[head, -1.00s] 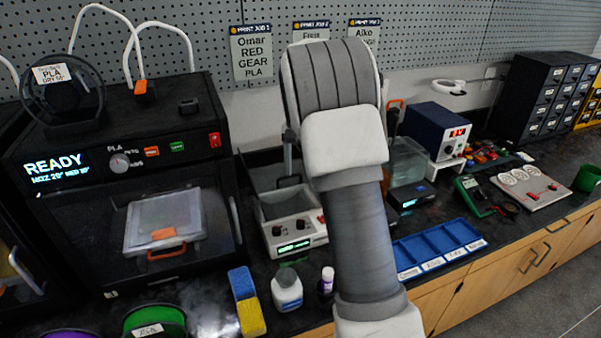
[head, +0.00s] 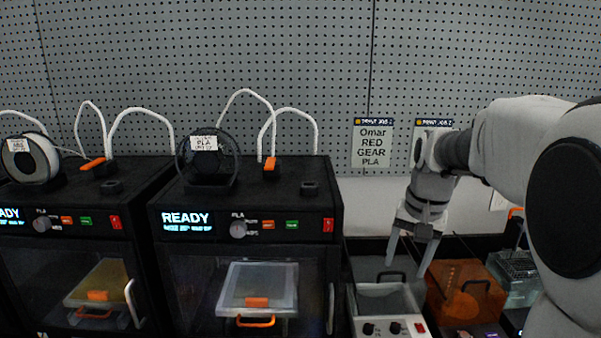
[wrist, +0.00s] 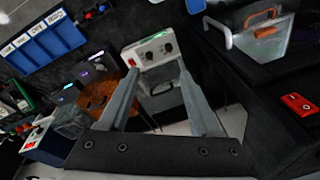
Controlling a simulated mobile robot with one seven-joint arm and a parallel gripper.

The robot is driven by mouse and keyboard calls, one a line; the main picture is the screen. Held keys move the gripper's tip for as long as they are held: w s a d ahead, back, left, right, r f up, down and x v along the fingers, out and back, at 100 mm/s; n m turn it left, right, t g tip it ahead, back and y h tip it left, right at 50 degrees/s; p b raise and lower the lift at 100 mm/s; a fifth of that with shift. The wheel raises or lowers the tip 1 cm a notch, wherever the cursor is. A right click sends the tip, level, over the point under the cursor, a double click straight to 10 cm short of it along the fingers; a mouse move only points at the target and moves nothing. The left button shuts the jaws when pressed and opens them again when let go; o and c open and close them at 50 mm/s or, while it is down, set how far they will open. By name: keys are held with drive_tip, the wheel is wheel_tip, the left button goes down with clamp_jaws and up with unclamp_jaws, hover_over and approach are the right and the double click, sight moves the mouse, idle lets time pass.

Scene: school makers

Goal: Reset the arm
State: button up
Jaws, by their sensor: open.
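My gripper (head: 408,262) is open and empty in the head view. It points down above the grey bin of the control-box unit (head: 392,328) on the bench. My arm comes in from the right edge and covers part of the bench and wall there. In the wrist view my gripper (wrist: 160,78) shows two spread fingers with nothing between them but the view of the bench. The control-box unit (wrist: 146,48) lies beyond the fingertips in that view.
Two black printers stand at the left, the nearer one reading READY (head: 250,226). An orange box (head: 464,285) stands right of the control-box unit. A blue sectioned tray (wrist: 45,45) shows in the wrist view. A pegboard wall (head: 230,60) rises behind, with open space before it.

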drive_tip(key=s+a+n+t, duration=0.1)
drive_tip(key=s+a+n, duration=0.1)
drive_tip(key=s, duration=0.9)
drive_tip(key=s+a+n+t, duration=0.2)
drive_tip(key=s+a+n, duration=0.1)
drive_tip(key=s, duration=0.8)
drive_tip(key=shift+a+r+n+t, duration=0.3)
drive_tip(key=shift+a+r, duration=0.05)
drive_tip(key=shift+a, duration=0.3)
